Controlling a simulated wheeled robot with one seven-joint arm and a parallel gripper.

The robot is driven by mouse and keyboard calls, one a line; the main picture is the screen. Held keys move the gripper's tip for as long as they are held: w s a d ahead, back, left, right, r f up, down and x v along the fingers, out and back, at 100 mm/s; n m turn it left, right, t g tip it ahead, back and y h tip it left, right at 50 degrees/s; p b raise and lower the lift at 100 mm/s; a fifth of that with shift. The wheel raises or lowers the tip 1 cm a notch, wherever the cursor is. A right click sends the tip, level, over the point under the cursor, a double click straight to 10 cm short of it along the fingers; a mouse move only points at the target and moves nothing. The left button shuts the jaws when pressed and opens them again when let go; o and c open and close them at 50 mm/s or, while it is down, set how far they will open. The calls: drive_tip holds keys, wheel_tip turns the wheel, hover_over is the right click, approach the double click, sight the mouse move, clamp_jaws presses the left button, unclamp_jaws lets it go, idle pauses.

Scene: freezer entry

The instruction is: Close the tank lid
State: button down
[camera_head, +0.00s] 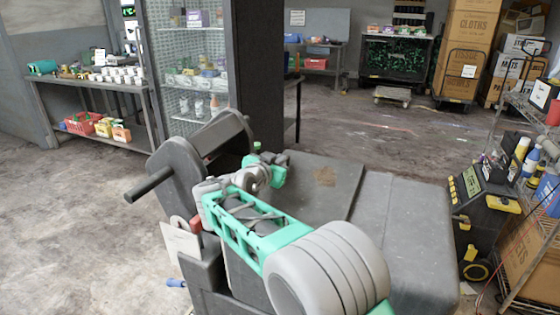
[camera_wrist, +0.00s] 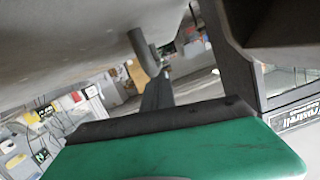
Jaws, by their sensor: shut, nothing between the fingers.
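A large dark grey machine (camera_head: 404,225) with a tank-like body fills the middle of the head view. A broad flat grey panel (camera_head: 325,192) with a brown patch lies along its top. I cannot tell for certain which part is the tank lid, or how far open it is. My gripper (camera_head: 272,166) is shut and empty, at the left edge of that panel, partly hidden by my own arm; contact cannot be told. In the wrist view a grey surface (camera_wrist: 60,45) hangs close above the green gripper body.
A black handle bar (camera_head: 150,185) juts left from the machine's upright end. A dark pillar and a wire shelf (camera_head: 190,75) stand behind it. A bench (camera_head: 90,85) with goods is at the left. A black-yellow machine (camera_head: 480,210) stands close at the right. Open floor lies left and behind.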

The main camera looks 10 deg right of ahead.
wheel_tip(320, 180, up, 4)
drive_tip(key=r+p, duration=0.1)
drive_tip(key=p, duration=0.1)
drive_tip(key=n+g+y+p, duration=0.4)
drive_tip(key=g+y+p, duration=0.1)
drive_tip(key=g+p, duration=0.1)
approach(312, 222)
drive_tip(key=w, duration=0.2)
drive_tip(key=w+d, duration=0.1)
drive_tip(key=w, duration=0.1)
drive_tip(key=w+d, duration=0.1)
drive_tip(key=w, duration=0.1)
drive_tip(key=shift+d, duration=0.15)
drive_tip(key=s+f+n+g+y+p, duration=0.1)
drive_tip(key=s+f+n+g, duration=0.1)
drive_tip(key=s, duration=0.7)
drive_tip(key=s+a+f+n+g+y+p, duration=0.1)
drive_tip(key=s+f+n+g+p, duration=0.1)
drive_tip(key=s, duration=0.7)
drive_tip(key=shift+f+y, duration=0.4)
drive_tip(key=shift+f, duration=0.5)
drive_tip(key=shift+a, duration=0.1)
